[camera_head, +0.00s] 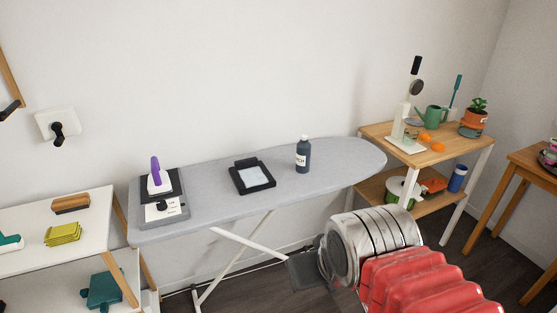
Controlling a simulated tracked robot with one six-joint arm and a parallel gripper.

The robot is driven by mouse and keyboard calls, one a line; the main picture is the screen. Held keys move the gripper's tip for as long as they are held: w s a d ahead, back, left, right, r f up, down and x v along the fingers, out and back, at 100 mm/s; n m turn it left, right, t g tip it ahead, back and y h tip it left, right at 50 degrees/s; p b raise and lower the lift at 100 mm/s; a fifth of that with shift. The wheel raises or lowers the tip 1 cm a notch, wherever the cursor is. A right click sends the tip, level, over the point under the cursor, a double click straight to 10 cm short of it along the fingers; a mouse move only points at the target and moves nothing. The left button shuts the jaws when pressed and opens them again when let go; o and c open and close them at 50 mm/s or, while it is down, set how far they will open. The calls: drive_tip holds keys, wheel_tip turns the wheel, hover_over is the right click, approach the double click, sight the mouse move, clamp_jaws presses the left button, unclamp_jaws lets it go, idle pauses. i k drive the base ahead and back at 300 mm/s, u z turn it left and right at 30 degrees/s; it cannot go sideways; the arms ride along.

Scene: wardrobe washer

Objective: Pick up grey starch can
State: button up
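The grey starch can (303,158) is a dark grey bottle-shaped can with a white label and a pale cap. It stands upright on the ironing board (337,165), right of the board's middle. My arm comes in from the lower right, with a red ribbed sleeve and a silver cuff. My gripper (303,269) shows only as a dark grey part left of the cuff, below and in front of the board. It is well apart from the can. Its fingers cannot be made out clearly.
A black tray (252,176) lies left of the can. A purple-handled iron (157,177) rests at the board's left end. A wooden shelf unit (375,129) with a watering can (432,117) stands right. A white shelf (95,221) stands left. The board around the can is clear.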

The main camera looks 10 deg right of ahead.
sight(304, 148)
drive_tip(key=u, duration=0.25)
drive_tip(key=i, duration=1.5)
